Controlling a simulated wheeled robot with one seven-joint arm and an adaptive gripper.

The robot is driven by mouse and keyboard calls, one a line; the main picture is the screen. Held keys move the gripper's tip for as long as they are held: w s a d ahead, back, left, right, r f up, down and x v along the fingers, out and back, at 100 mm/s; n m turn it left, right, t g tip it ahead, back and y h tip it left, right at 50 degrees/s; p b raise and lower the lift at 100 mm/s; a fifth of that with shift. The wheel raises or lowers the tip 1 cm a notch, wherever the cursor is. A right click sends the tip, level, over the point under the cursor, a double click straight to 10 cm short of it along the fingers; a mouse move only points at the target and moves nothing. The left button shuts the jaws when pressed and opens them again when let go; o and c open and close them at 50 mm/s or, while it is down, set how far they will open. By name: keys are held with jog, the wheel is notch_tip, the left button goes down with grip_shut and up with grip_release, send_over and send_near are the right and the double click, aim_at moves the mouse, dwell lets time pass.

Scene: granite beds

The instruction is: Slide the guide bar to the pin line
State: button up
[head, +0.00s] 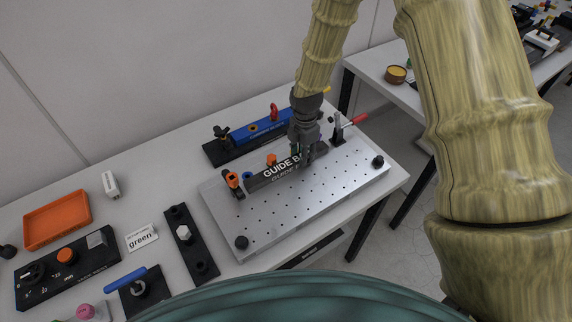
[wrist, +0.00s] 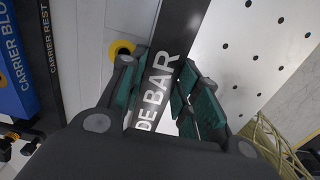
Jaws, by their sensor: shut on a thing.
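The guide bar (head: 268,175) is a long dark bar with white "GUIDE BAR" lettering. It lies along the back part of a silver perforated plate (head: 290,214). My gripper (head: 305,156) points down over the right part of the bar. In the wrist view the bar (wrist: 158,85) runs between the green-padded fingers (wrist: 160,95), and the gripper is shut on it. Rows of small holes show in the plate in front of the bar. I cannot tell which of these marks the pin line.
An orange-and-black clamp (head: 232,182) stands at the plate's left, and a red-handled toggle clamp (head: 340,128) at its back right. Black knobs (head: 241,242) (head: 377,161) sit at plate corners. A blue carrier (head: 262,128) lies behind. The plate's front is clear.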

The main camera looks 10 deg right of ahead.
jog(key=shift+w+r, duration=0.1)
jog(key=shift+w, duration=0.25)
jog(key=shift+w, duration=0.2)
jog(key=o, duration=0.8)
jog(key=shift+o, duration=0.2)
jog(key=shift+r+p, duration=2.2)
jog(key=shift+r, duration=0.8)
